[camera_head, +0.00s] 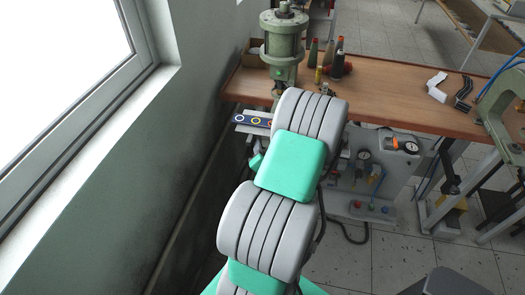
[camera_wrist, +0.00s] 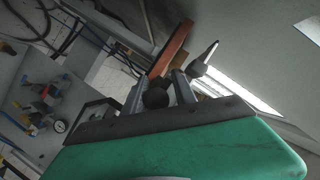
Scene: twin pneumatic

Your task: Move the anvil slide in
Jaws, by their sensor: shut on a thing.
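The green pneumatic press (camera_head: 284,45) stands at the left end of the wooden bench in the head view. My arm hides the area under the press and my gripper in this view. In the wrist view, my gripper (camera_wrist: 158,88) has a black ball knob (camera_wrist: 156,98) between its two grey fingers and is shut on it. The slide body behind the knob cannot be made out clearly.
The wooden bench (camera_head: 400,97) holds several dark and coloured cone-tipped pieces (camera_head: 337,66) beside the press. A pale green C-shaped frame (camera_head: 497,105) stands at the right. A panel with gauges (camera_head: 364,155) hangs below the bench. The wall and window are close on the left.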

